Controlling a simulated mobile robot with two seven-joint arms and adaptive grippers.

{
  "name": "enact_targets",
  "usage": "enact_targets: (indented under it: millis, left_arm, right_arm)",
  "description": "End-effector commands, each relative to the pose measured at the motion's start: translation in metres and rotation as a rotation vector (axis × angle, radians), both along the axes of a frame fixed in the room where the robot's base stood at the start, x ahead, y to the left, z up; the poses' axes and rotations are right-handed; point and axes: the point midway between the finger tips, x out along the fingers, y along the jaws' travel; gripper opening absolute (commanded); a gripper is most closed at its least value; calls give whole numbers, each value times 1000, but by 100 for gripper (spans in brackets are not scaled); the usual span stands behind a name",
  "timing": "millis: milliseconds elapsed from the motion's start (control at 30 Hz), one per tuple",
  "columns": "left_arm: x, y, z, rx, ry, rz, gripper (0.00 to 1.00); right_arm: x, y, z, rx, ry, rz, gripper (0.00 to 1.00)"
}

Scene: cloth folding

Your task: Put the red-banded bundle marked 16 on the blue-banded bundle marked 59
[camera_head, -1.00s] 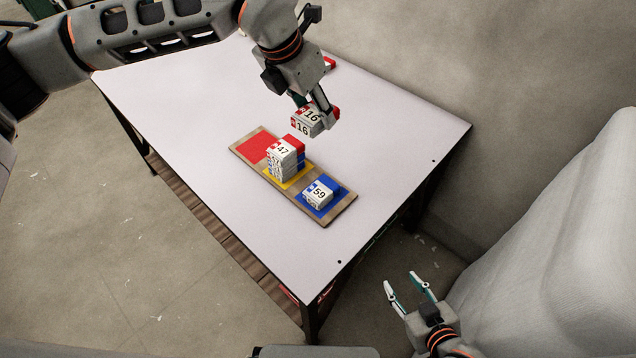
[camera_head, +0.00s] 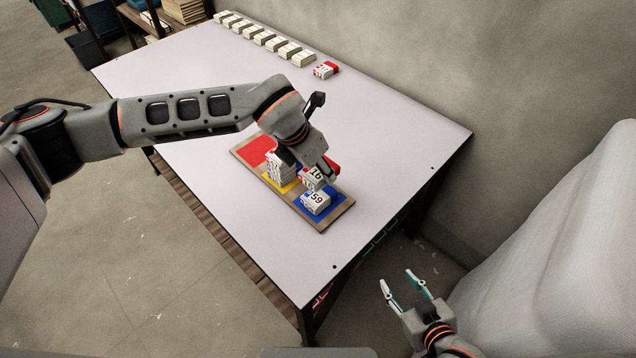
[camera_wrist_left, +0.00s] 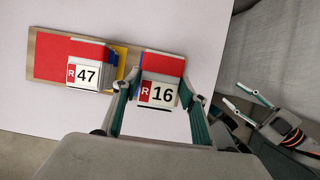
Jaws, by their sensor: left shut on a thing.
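The red-banded bundle marked 16 (camera_head: 314,177) is held by my left gripper (camera_head: 322,172), which is shut on it. In the left wrist view the bundle (camera_wrist_left: 160,93) shows a red top and white front between the two fingers of my left gripper (camera_wrist_left: 155,90). The blue-banded bundle marked 59 (camera_head: 316,202) lies on the blue square of the board. The held bundle is close above and slightly behind it in the head view; I cannot tell whether they touch. In the wrist view bundle 59 is hidden. My right gripper (camera_head: 405,284) is open and empty beyond the table's edge.
The wooden board (camera_head: 335,218) has red (camera_head: 254,151), yellow and blue squares. A stack on yellow, partly hidden by my arm, has the red bundle marked 47 (camera_wrist_left: 88,67) on top. Another red-banded bundle (camera_head: 325,70) and a row of pale bundles (camera_head: 270,41) lie at the back.

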Motion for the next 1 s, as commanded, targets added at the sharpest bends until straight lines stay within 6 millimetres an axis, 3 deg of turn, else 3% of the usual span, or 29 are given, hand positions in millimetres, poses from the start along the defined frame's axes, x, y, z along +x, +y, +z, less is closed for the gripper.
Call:
enact_targets:
  millis: [600,1000]
  left_arm:
    - [0,0,-65,0,0,1,21]
    - [0,0,-71,-1,-1,0,21]
  right_arm:
    - [0,0,4,0,-1,-1,40]
    - [0,0,1,0,-1,-1,40]
